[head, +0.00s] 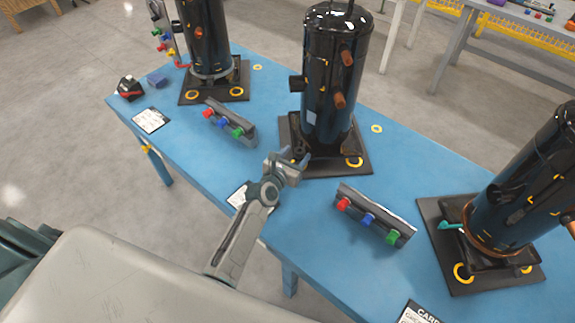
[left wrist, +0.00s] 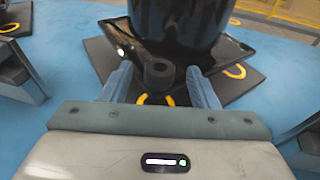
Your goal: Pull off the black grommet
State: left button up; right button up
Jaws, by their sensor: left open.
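The black grommet (left wrist: 160,72) shows in the left wrist view as a dark ring-shaped piece at the near corner of the middle compressor's black base plate. The middle compressor (head: 332,75) is a tall black cylinder with copper-colored stubs, standing on a dark mat (head: 330,168). My left gripper (head: 299,163) is at the near left corner of this base. In the left wrist view its two blue-grey fingers (left wrist: 162,88) are open, one on each side of the grommet. I cannot tell whether they touch it. In the head view the gripper largely hides the grommet. My right gripper is out of view.
Other black compressors stand at the left (head: 207,40) and right (head: 530,190) of the blue table (head: 270,100). Racks with red, blue and green knobs lie at the left (head: 230,122) and right (head: 374,215) of my left gripper. A yellow ring (head: 353,161) lies on the middle mat.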

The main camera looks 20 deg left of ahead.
aim_at(301, 149)
pick_arm(q)
jog(key=shift+x, duration=1.6)
grip_shut()
